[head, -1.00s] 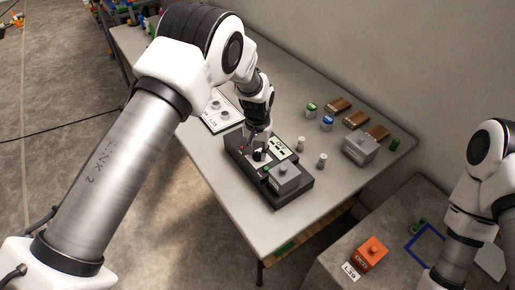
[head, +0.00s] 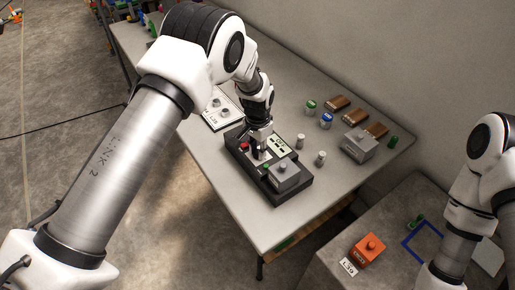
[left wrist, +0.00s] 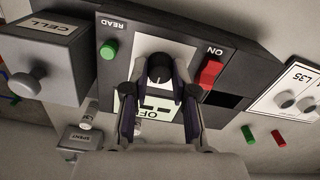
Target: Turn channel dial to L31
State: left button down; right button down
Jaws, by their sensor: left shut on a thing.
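The dark control panel (head: 238,153) lies on the grey table. In the left wrist view its black round dial (left wrist: 160,68) with a light pointer mark sits on a white plate (left wrist: 183,50). My left gripper (head: 259,154) is over the panel; in the left wrist view its two fingers (left wrist: 160,76) are around the dial, shut on it. A green button (left wrist: 110,49) marked READ is on one side and a red switch (left wrist: 210,73) marked ON on the other. The display (left wrist: 150,110) is partly hidden by the fingers; its reading is unclear. My right gripper is out of view.
A grey CELL box (head: 283,176) with a knob stands on the panel's near end. A white card (head: 222,112) with two knobs lies behind it. Small cylinders, brown blocks (head: 338,102) and another grey box (head: 359,145) stand right. An orange box (head: 369,251) is on the lower table.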

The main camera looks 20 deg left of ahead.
pick_arm(q)
jog(key=shift+f, duration=0.1)
jog(key=c, duration=0.9)
grip_release()
jog(key=shift+c, duration=0.2)
jog(key=shift+w, duration=0.1)
notch_tip(320, 180, up, 12)
jog(key=shift+f, duration=0.1)
